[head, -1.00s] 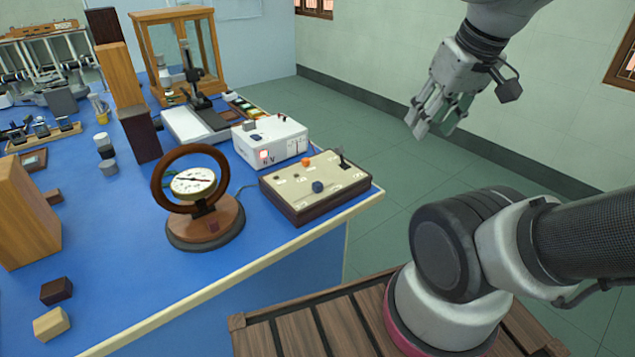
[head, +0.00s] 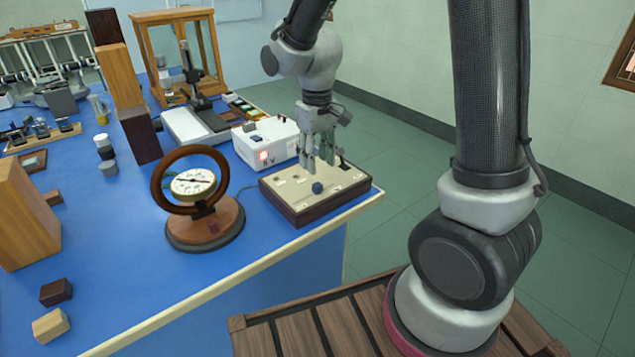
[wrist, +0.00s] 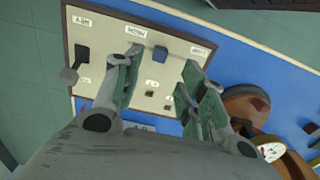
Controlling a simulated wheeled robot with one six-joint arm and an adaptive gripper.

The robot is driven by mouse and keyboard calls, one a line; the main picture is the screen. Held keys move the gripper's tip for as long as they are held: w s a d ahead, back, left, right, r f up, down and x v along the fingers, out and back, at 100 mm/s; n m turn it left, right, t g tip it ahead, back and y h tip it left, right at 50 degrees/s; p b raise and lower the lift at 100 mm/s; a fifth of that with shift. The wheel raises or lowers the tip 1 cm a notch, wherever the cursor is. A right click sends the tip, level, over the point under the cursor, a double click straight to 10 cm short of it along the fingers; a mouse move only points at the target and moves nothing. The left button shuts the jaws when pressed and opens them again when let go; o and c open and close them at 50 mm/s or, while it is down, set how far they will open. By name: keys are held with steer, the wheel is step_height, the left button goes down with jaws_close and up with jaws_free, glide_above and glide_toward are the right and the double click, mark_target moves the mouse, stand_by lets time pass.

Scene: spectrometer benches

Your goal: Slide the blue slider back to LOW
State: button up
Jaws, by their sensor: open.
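The blue slider (head: 318,187) is a small dark blue knob on the cream top of the control box (head: 290,211), near its front edge. In the wrist view the blue slider (wrist: 160,53) shows between my two fingertips, with small upside-down labels around it that are hard to read. My gripper (head: 318,165) is open, pointing down over the box, and looks just behind and above the slider in the head view. In the wrist view my gripper (wrist: 160,60) has a finger on each side of the slider. I cannot tell whether either finger touches it.
A black lever (wrist: 70,75) stands on the box beside one finger. A white instrument box (head: 255,148) with a lit red display is behind. A round dial gauge in a brown ring (head: 193,184) stands left. The table's front edge (head: 260,257) is close; open floor lies right.

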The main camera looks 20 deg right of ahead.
mark_target(317, 184)
step_height(317, 184, down, 8)
steer(key=shift+r, duration=0.2)
jaws_close()
